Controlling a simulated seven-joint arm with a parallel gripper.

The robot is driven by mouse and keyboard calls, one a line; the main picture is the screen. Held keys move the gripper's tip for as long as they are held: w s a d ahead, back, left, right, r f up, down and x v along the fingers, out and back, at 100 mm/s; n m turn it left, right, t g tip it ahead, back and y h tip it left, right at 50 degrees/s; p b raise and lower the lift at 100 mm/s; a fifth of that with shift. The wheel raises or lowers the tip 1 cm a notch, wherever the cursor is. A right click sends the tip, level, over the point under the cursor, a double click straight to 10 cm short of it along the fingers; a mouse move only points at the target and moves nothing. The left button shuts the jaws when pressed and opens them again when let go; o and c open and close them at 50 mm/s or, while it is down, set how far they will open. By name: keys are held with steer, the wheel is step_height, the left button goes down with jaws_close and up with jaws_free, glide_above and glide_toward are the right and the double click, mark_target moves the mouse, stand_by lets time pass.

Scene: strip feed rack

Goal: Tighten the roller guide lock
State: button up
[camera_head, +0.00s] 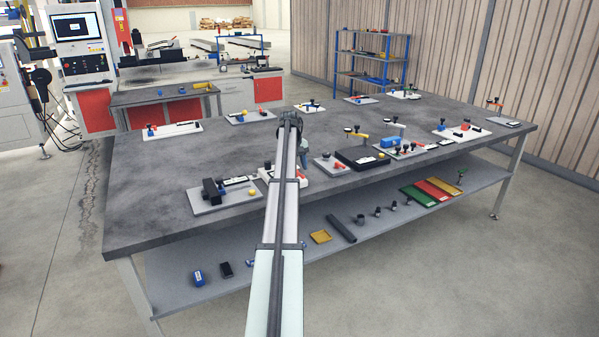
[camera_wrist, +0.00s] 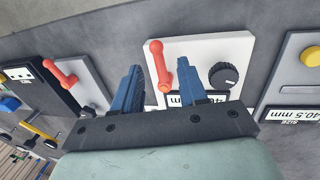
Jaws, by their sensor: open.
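In the wrist view a white plate (camera_wrist: 212,52) carries a red lever (camera_wrist: 159,62), a black round knob (camera_wrist: 223,75) and a partly hidden size label. No part is marked as the roller guide lock; the red lever looks like a lock handle. My gripper (camera_wrist: 161,68) is open, its two blue fingers pointing at the plate, one on each side of the red lever. The lever appears between them; I cannot tell whether either finger touches it. In the head view the white plate (camera_head: 296,175) is partly hidden by my arm.
In the head view several other fixtures stand along the grey table (camera_head: 150,200). Bare tabletop lies behind the plate.

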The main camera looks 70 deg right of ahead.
step_height(320, 180, up, 11)
steer(key=w+a, duration=0.1)
steer(key=shift+w+a, duration=0.25)
stand_by(0.8)
